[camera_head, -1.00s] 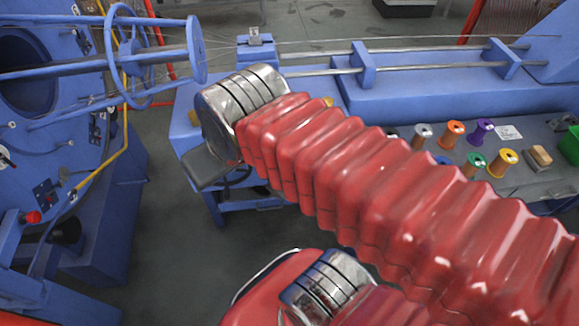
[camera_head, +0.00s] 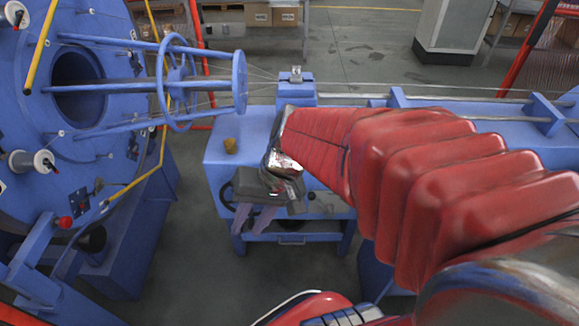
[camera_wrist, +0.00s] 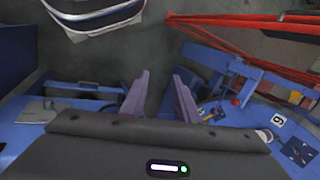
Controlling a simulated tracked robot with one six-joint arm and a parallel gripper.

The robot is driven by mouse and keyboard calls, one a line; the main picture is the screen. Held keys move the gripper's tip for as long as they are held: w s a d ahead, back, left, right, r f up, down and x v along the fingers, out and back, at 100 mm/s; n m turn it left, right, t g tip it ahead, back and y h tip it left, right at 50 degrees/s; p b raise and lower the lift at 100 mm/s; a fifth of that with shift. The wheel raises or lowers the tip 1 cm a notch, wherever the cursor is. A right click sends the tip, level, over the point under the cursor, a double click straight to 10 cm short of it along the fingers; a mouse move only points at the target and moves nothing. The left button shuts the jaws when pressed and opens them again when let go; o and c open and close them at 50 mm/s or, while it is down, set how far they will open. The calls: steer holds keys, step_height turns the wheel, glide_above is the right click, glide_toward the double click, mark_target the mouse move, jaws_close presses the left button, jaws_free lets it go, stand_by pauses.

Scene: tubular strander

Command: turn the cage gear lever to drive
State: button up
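My gripper (camera_head: 252,220) hangs in front of the blue bench in the middle of the head view, fingers downward. Its two purple-grey fingers stand apart with nothing between them, as the wrist view (camera_wrist: 160,90) also shows. The blue machine (camera_head: 110,258) is to the left, well apart from the gripper. A small lever (camera_head: 98,186) sits on its front beside a dark control plate (camera_head: 82,206). It may be the cage gear lever; its marking and setting are too small to read. A red knob (camera_head: 65,222) is just below.
A round cage frame (camera_head: 177,82) with blue rods projects from the machine above the gripper's left. A yellow rail (camera_head: 148,172) runs down near the lever. The blue bench (camera_head: 222,150) is close behind the gripper. Floor between machine and bench is clear.

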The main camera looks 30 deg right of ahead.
steer(key=w+d+f+m+t+y, duration=0.5)
steer(key=w+d+f+m+t, duration=0.35)
steer(key=d+f+m, duration=0.5)
steer(key=m+t+h, duration=0.4)
steer(key=m+h, duration=0.7)
steer(key=m, duration=0.2)
glide_toward(317, 201)
steer(key=v, duration=0.6)
steer(key=shift+r, duration=0.3)
steer(key=shift+w, duration=0.2)
steer(key=shift+x, duration=6.85)
steer(key=shift+a+f, duration=0.1)
steer(key=shift+f, duration=0.05)
steer(key=shift+c, duration=0.3)
